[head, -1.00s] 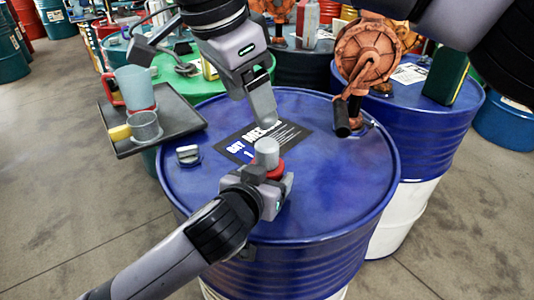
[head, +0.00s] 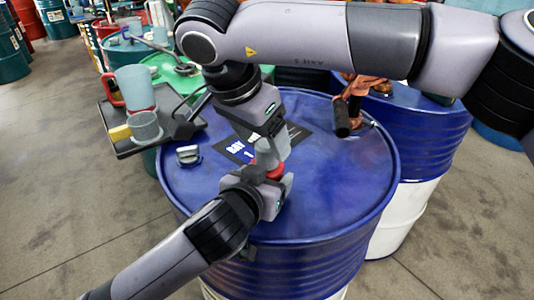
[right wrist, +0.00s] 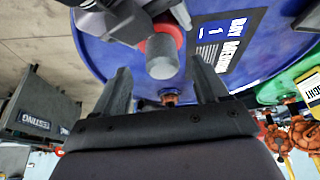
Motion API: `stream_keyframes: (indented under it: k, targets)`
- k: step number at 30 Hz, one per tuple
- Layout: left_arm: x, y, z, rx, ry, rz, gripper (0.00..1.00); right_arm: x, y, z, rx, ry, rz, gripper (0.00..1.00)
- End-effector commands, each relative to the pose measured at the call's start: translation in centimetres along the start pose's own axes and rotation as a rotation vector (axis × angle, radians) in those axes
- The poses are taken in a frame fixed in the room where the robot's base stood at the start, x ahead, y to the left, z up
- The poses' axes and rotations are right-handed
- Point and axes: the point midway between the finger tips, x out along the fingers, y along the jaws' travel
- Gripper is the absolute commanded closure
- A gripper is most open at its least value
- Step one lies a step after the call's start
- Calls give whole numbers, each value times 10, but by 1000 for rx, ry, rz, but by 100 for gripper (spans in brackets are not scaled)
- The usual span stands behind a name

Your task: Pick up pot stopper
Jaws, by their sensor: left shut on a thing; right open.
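The grey cylindrical stopper (right wrist: 162,62) sits on a red-collared pot (head: 274,173) above the blue drum top. My left gripper (head: 268,184) is shut on this pot, and its body is mostly hidden by the gripper. My right gripper (head: 270,152) is right above the pot in the head view and partly hides the stopper. In the right wrist view, the right gripper (right wrist: 162,82) is open, with the stopper in line with the gap between its fingers. I cannot tell whether a finger touches it.
The blue drum (head: 325,215) carries a small silver cap (head: 188,154) and a dark label (head: 237,150). A dark tray (head: 128,150) at left holds a pale jug (head: 135,88) and a grey cup (head: 145,126). An orange pump (head: 352,100) stands at right.

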Motion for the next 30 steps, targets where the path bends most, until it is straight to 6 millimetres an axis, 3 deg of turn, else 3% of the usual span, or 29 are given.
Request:
stream_keyframes:
  k: [7,14,15,20,30]
  targets:
    - [0,0,-1,0,2,0,73,37,-2,-5,3,-2,2,27]
    - [0,0,-1,0,2,0,73,40,-2,-5,3,0,-1,27]
    - [0,0,-1,0,2,0,73,40,-2,-5,3,0,-1,33]
    - [0,0,-1,0,2,1,73,40,-2,-4,3,0,0,84]
    - [0,0,-1,0,1,0,73,38,-2,-5,2,0,-1,85]
